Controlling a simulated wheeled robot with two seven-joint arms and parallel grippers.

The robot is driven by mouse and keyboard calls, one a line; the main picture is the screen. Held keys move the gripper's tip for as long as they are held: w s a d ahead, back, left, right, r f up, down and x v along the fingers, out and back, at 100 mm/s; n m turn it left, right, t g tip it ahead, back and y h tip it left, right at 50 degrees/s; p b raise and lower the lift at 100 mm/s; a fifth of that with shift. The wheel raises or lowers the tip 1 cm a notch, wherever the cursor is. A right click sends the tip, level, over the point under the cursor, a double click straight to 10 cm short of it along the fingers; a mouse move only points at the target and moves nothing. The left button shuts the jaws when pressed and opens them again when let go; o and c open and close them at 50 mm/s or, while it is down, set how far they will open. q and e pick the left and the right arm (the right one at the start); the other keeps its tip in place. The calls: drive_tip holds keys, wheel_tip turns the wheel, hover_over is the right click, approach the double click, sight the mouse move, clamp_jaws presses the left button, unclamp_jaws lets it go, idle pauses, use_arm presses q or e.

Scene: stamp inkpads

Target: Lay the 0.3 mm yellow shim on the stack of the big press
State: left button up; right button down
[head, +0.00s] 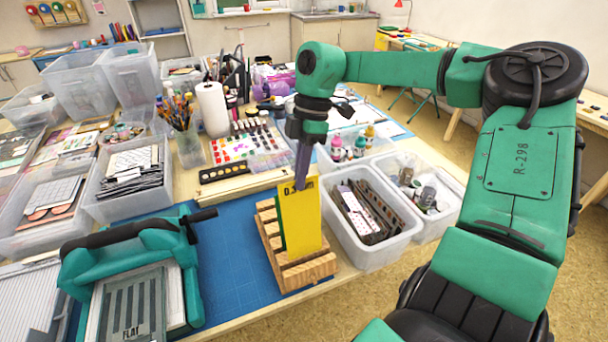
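The yellow shim (301,230), marked 0.3 mm, stands upright in a slotted wooden rack (308,274) near the table's front edge. A thin green edge (281,228), perhaps another shim, shows at its left. My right gripper (301,184) points down at the shim's top edge, its finger overlapping the label. The fingers are seen nearly edge-on, so I cannot tell whether they are closed on the shim. A teal press (140,262) with a black-handled lever stands at the left. A grey plate marked FLAT (133,303) lies on its bed. My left gripper is not in view.
A blue mat (238,255) lies clear between press and rack. A clear bin of strips (372,252) stands close to the rack's right. A row of black round pads (225,172), a paper roll (212,108) and brushes in a jar (180,130) stand behind.

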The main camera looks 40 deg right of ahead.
sight(302, 202)
drive_tip(key=shift+w+r, duration=0.1)
drive_tip(key=shift+r, duration=0.4)
drive_tip(key=f+b, duration=0.4)
drive_tip(key=f, duration=0.1)
drive_tip(key=s+f+b, duration=0.1)
drive_tip(key=f+b, duration=0.1)
drive_tip(key=shift+s+a+f, duration=0.1)
drive_tip(key=shift+a+f, duration=0.1)
drive_tip(key=shift+f, duration=0.15)
drive_tip(key=p+v, duration=0.3)
drive_tip(key=v, duration=0.1)
drive_tip(key=shift+r, duration=0.3)
drive_tip(key=shift+f, duration=0.1)
